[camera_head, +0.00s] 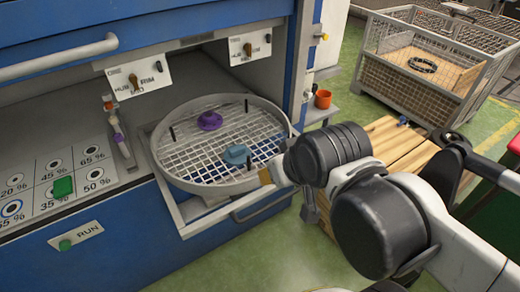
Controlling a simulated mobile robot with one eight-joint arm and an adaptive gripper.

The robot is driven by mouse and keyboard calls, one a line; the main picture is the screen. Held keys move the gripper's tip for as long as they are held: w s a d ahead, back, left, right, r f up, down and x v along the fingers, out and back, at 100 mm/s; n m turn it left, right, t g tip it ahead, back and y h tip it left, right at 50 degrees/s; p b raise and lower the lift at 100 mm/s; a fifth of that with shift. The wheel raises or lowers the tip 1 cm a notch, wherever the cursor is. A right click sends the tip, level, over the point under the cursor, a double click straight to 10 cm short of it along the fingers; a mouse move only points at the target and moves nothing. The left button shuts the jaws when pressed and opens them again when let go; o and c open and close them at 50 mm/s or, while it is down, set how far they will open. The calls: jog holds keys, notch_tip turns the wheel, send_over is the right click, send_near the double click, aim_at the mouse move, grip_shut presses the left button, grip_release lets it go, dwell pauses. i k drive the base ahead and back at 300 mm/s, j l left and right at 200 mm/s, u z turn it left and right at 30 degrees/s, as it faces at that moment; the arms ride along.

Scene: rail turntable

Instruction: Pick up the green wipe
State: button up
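A small green block-like piece (62,187), which looks like the green wipe, lies on the white percentage panel (20,203) at the left. My arm comes in from the right, and my gripper (272,174) is at the right rim of the round mesh turntable, far to the right of the green piece. A small tan part shows at its tip. The fingers are mostly hidden by the wrist, so their opening does not show.
The round mesh turntable (160,160) holds a purple knob-like part (210,121) and a blue one (236,154), with dark upright pins around. An orange cup (323,99) stands on a side ledge. A wire crate (405,92) and wooden pallet (390,140) are at right.

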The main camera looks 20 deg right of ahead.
aim_at(63, 187)
jog(key=u, duration=1.35)
